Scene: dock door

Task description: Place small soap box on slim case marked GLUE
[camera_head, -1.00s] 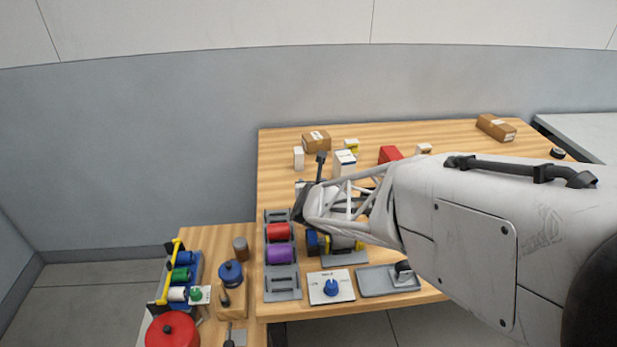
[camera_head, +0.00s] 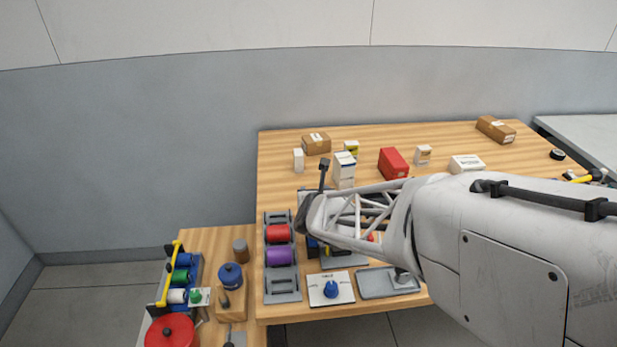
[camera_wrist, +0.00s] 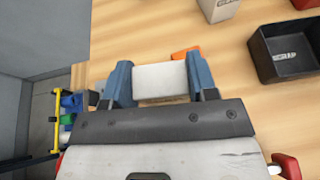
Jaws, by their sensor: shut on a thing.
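My gripper (camera_wrist: 160,74) is shut on a plain white box, which I take to be the small soap box (camera_wrist: 160,82). It sits between the two blue fingers, with wooden tabletop beyond. In the head view my arm hides most of the gripper and the held box. I cannot make out which thing is the slim case marked GLUE; no label is legible. A pale box with a small label (camera_wrist: 220,9) shows at the top of the wrist view. A tall white box (camera_head: 344,165) stands on the table beyond the arm's end.
The table (camera_head: 280,180) holds a red box (camera_head: 393,163), a white box (camera_head: 466,163), cardboard boxes (camera_head: 316,143) and a grey rack (camera_head: 282,284) with coloured spools. The wrist view shows a black open tray (camera_wrist: 270,75) at right and a partly hidden orange thing (camera_wrist: 184,53).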

